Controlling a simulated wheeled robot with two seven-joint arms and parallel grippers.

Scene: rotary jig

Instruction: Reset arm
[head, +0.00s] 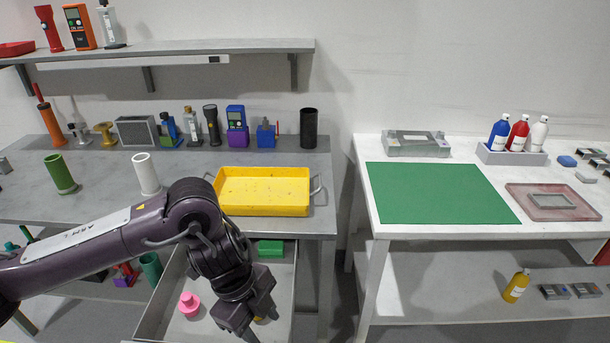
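My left arm (100,245) is dark purple and reaches in from the left, across the front of the grey bench. Its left gripper (258,322) points down over the open grey drawer under the bench. The two fingers look spread, with a small bit of something yellow (261,319) showing between them. I cannot tell whether they hold it or it lies in the drawer behind them. My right gripper is not in view.
The open drawer (163,295) also holds a pink piece (189,304) and a green block (270,249). A yellow tray (262,172) stands on the bench above it, beside a white cylinder (146,174). A white table with a green mat (440,193) is at the right.

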